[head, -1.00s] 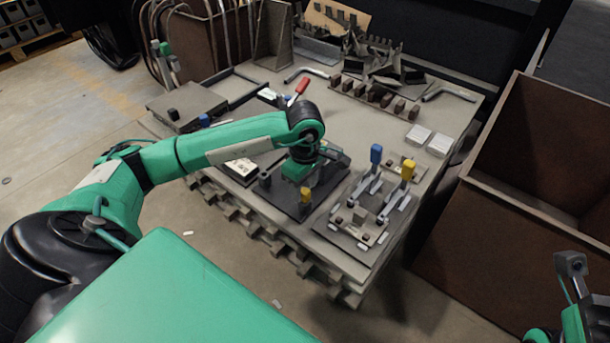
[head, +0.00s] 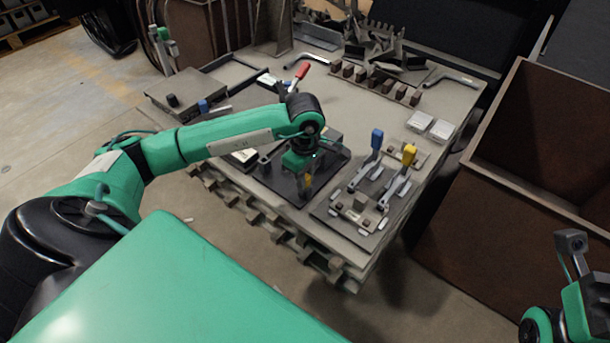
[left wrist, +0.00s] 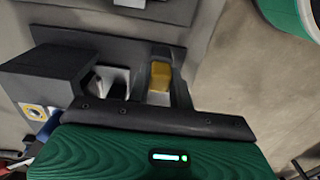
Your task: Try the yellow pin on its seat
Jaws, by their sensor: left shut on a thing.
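The yellow pin (head: 308,181) stands at the front part of a dark base plate (head: 333,167) on the table. My left gripper (head: 304,184) is over it, pointing down, and shut on it; the arm hides part of the plate. In the left wrist view the yellow pin (left wrist: 161,75) shows just beyond the dark edge of the gripper, with a pale part below its yellow top. Whether its lower end is in a seat is hidden. My right gripper (head: 572,243) is at the lower right, away from the table; its jaw opening is unclear.
A fixture with a blue-handled clamp (head: 376,140) and a yellow-handled clamp (head: 408,156) stands close on the right. A red-handled tool (head: 301,72) and several dark blocks (head: 380,84) lie behind. A large brown bin (head: 530,150) is at right.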

